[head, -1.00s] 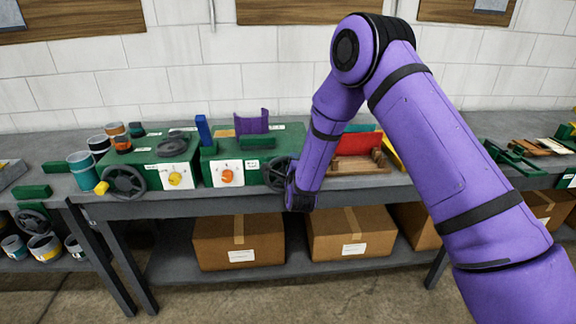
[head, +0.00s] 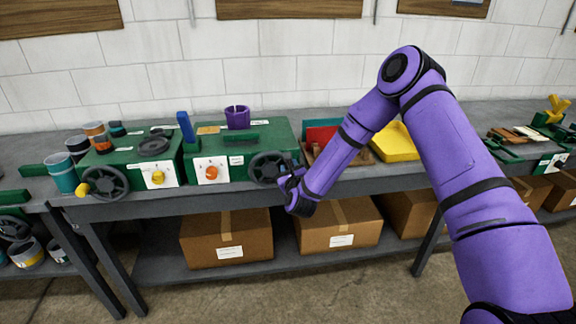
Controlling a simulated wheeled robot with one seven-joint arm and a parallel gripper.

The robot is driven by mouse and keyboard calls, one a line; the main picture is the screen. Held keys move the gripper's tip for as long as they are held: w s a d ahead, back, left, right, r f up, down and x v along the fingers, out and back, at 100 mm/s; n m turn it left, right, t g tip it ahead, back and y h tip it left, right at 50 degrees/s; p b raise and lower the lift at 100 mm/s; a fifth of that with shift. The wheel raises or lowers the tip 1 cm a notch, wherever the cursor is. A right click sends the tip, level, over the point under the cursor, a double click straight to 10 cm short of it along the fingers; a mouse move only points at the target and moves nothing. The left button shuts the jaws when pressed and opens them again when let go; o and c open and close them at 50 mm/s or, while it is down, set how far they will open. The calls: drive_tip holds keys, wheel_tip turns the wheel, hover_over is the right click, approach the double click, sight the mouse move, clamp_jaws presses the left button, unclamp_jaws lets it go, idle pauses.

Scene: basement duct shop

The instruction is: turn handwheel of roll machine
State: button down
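Two green machines stand side by side on the grey bench. The right, larger one (head: 247,142) has an orange dial (head: 211,172) and a dark handwheel (head: 267,168) on its front, right side. A purple sheet (head: 237,117) on top of it is curled into a nearly closed tube. My gripper (head: 290,182) is at the right, lower edge of this handwheel, pointing left; I cannot tell whether it touches the rim. Its fingers are small and dark, so their opening is unclear. The left machine (head: 130,165) has a yellow dial and its own handwheel (head: 105,183) with a yellow knob.
Right of the handwheel, a wooden rack (head: 318,148) with red and teal sheets is partly behind my arm. A yellow tray (head: 396,143) lies further right. Several cans (head: 62,172) stand at the left. Cardboard boxes (head: 226,237) sit on the lower shelf.

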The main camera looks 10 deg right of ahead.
drive_tip(key=shift+d+f+m, duration=0.2)
drive_tip(key=shift+f+m, duration=0.7)
drive_tip(key=shift+m, duration=0.6)
drive_tip(key=shift+f, duration=0.1)
drive_tip(key=c, duration=1)
unclamp_jaws()
drive_tip(key=shift+s, duration=0.15)
drive_tip(key=s, duration=1)
drive_tip(key=shift+s+a, duration=0.2)
drive_tip(key=shift+s, duration=0.1)
